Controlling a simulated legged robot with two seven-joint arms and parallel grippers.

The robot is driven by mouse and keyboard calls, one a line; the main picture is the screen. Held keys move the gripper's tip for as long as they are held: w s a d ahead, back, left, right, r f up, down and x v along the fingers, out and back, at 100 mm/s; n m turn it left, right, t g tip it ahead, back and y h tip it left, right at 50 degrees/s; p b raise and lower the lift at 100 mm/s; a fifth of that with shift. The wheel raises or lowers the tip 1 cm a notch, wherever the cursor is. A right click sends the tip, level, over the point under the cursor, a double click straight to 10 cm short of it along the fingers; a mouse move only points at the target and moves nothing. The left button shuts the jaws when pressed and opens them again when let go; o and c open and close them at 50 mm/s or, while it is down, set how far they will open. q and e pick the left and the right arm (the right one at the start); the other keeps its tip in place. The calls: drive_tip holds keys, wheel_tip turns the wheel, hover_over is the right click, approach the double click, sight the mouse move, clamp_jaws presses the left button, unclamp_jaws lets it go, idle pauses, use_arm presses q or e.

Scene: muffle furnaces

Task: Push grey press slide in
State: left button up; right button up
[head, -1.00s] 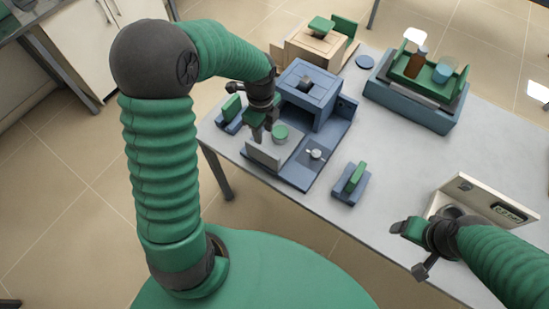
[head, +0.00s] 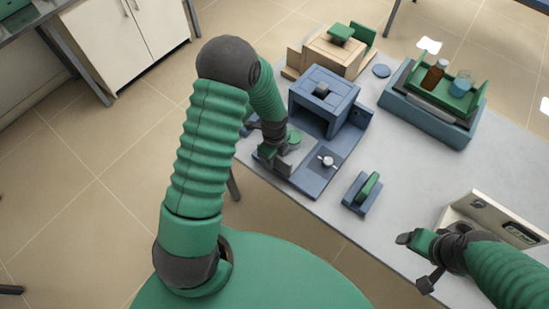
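A blue press-like block (head: 325,95) stands on the table on a flat blue base (head: 318,178), with a dark opening facing me. The grey slide (head: 293,160) is a pale upright piece near the front left of that base, outside the block. A round green knob (head: 294,138) shows just behind it. My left gripper (head: 272,157) is low at the near left side of the grey slide and partly covers it. Contact and finger gap cannot be made out. My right gripper (head: 418,262) is empty, with its fingers spread, over the table's front right.
A small white knob (head: 327,161) stands on the blue base. A blue holder with a green plate (head: 363,192) sits right of it. A cream box (head: 490,220) is beside my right arm. A blue tray with bottle and beaker (head: 430,118) and a wooden block (head: 335,50) stand behind.

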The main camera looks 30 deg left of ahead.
use_arm(q)
drive_tip(key=shift+a, duration=0.15)
drive_tip(key=c, duration=0.5)
clamp_jaws()
drive_tip(key=shift+d, duration=0.25)
drive_tip(key=shift+d, duration=0.1)
